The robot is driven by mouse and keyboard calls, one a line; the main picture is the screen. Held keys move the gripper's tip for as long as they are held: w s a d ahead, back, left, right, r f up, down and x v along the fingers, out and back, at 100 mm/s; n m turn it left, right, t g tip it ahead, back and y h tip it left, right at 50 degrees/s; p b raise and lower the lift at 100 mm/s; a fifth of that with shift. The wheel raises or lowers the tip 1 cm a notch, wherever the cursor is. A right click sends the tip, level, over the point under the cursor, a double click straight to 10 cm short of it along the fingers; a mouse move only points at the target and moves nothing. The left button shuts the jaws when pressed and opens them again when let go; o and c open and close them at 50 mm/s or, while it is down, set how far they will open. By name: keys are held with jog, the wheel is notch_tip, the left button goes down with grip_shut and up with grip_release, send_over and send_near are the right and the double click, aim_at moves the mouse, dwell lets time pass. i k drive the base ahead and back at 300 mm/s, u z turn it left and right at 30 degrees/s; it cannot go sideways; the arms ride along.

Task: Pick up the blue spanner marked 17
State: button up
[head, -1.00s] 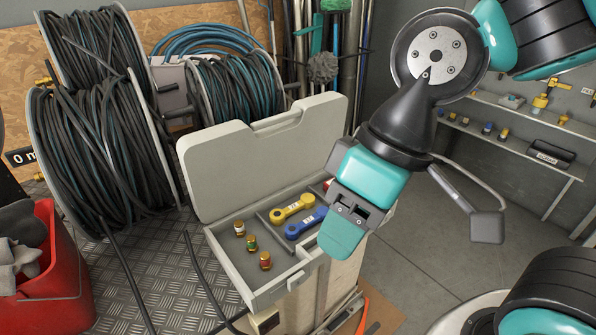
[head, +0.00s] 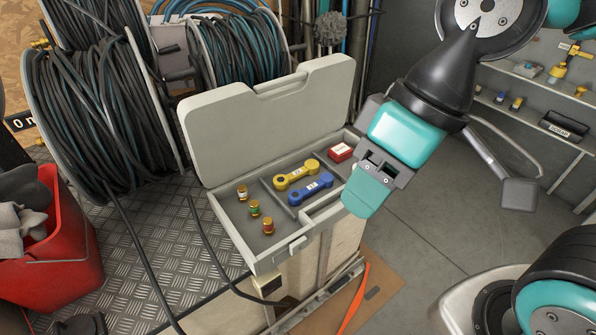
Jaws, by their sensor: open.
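The blue spanner (head: 309,190) lies in the middle compartment of the open grey case (head: 238,246). It carries a small white label, too small to read. A yellow spanner (head: 296,174) of similar shape lies just behind it in the same compartment. My gripper (head: 362,205) hangs to the right of the blue spanner, near the case's right front edge, with its teal fingers pointing down. It is open and empty, and apart from the spanner. One finger hides most of the other.
Several brass fittings (head: 254,208) stand in the case's left compartment. A red box (head: 340,152) sits at the case's back right. The raised lid (head: 270,125) stands behind. Hose reels (head: 95,130) are at left, a red bin (head: 60,262) at front left.

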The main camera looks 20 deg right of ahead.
aim_at(296, 197)
jog(key=z, duration=0.05)
jog(key=k, duration=0.4)
jog(key=i, duration=1.05)
jog(key=u, duration=0.9)
